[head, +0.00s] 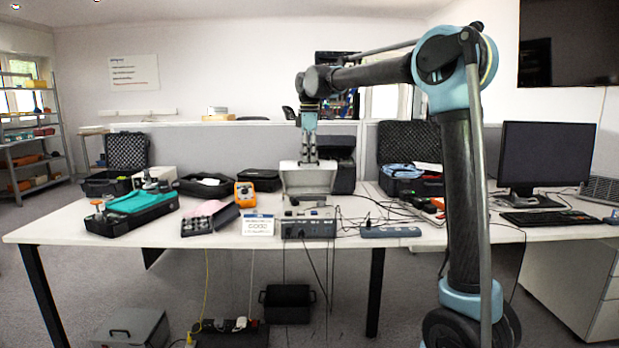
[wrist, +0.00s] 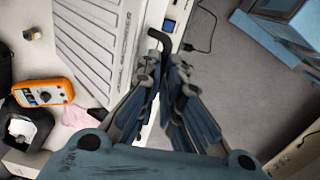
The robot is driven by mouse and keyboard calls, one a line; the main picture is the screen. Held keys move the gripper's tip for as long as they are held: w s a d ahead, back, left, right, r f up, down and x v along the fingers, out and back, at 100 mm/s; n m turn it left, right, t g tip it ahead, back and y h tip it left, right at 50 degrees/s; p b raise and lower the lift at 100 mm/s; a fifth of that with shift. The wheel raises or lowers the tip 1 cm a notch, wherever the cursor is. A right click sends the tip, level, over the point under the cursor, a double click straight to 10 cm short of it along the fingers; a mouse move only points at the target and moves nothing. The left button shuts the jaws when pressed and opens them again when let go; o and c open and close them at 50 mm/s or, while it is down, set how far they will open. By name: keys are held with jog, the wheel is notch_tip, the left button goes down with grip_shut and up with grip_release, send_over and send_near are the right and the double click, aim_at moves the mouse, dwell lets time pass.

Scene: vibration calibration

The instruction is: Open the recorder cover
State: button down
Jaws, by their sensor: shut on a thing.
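The ribbed cover (wrist: 92,40) fills the upper left of the wrist view. My gripper (head: 309,162) is at the cover's top edge. In the wrist view my gripper (wrist: 164,62) is shut on a black bent handle (wrist: 153,36) beside the cover's edge. The fingers hide the handle's lower part, so how it joins the cover cannot be told.
Open black cases (head: 408,145) stand behind. A monitor (head: 543,157) is at the far right.

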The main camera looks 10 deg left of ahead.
jog(key=w+r, duration=0.1)
jog(key=w+a+r, duration=0.1)
jog(key=w, duration=0.1)
jog(key=shift+w+r, duration=0.1)
jog(key=shift+r, duration=0.25)
jog(key=shift+g, duration=0.4)
jog(key=w, duration=0.2)
jog(key=w+r, duration=0.1)
jog(key=w+a, duration=0.1)
jog(key=w, duration=0.1)
jog(key=shift+w+r, duration=0.25)
jog(key=shift+w, duration=0.05)
jog(key=c, duration=2.3)
grip_release()
jog(key=shift+s+r, duration=0.3)
jog(key=shift+s, duration=0.1)
jog(key=o, duration=0.3)
jog(key=shift+w+a+f, duration=0.1)
jog(key=shift+w+f, duration=0.05)
jog(key=shift+w, duration=0.05)
notch_tip(320, 180, up, 12)
jog(key=shift+w+f, duration=0.2)
jog(key=shift+w, duration=0.2)
